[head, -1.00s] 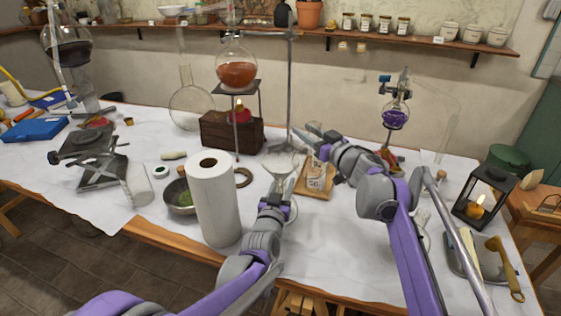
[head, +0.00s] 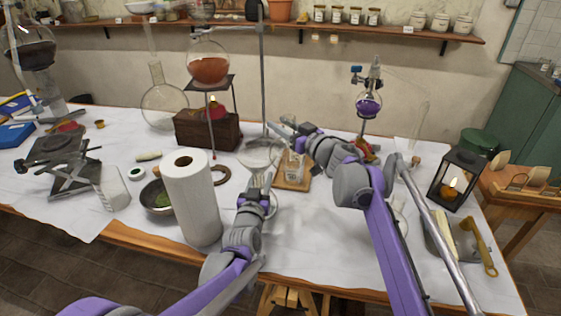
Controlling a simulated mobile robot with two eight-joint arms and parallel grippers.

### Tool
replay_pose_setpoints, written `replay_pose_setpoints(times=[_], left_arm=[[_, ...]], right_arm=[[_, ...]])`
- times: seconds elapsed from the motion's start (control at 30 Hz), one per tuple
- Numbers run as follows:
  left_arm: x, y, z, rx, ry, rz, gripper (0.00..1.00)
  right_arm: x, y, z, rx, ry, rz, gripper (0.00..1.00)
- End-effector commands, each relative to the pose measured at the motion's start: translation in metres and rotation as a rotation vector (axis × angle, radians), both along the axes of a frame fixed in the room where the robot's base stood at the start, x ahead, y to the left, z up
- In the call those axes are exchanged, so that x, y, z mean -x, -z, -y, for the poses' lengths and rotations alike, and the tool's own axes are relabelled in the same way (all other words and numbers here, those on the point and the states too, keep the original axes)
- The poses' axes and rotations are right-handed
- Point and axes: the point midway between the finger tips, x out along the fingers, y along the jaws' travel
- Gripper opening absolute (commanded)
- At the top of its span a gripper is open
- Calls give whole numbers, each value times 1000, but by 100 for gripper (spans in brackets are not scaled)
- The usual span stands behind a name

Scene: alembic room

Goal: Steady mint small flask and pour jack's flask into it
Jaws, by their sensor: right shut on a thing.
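A clear glass vessel with a wide round body (head: 258,152) is in the middle of the table, just above my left gripper and just below my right gripper's tips. My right gripper (head: 280,125) points left and is shut on a glass flask that is hard to make out. My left gripper (head: 262,185) points away from me beside more clear glass (head: 271,205), perhaps the small flask. Its fingers are too small to read. A labelled glass container (head: 291,165) stands on a wooden board (head: 305,183). I cannot tell for sure which glass is the mint flask.
A paper towel roll (head: 192,200) stands close left of my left arm, beside a metal bowl (head: 153,208). A stand rod (head: 263,75) rises behind the grippers. A lit lantern (head: 453,180) is at the right. The cloth in front of the board is clear.

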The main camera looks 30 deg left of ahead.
Motion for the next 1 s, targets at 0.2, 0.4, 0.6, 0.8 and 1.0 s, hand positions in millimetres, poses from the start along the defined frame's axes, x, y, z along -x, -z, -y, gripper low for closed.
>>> replay_pose_setpoints(times=[0.2, 0.4, 0.6, 0.8, 1.0], left_arm=[[0, 0, 0, 0, 0, 0, 0], [0, 0, 0, 0, 0, 0, 48], [0, 0, 0, 0, 0, 0, 78], [0, 0, 0, 0, 0, 0, 78], [11, 0, 4, 1, 0, 0, 78]], right_arm=[[0, 0, 0, 0, 0, 0, 0], [0, 0, 0, 0, 0, 0, 0], [0, 0, 0, 0, 0, 0, 0], [0, 0, 0, 0, 0, 0, 0], [0, 0, 0, 0, 0, 0, 0]])
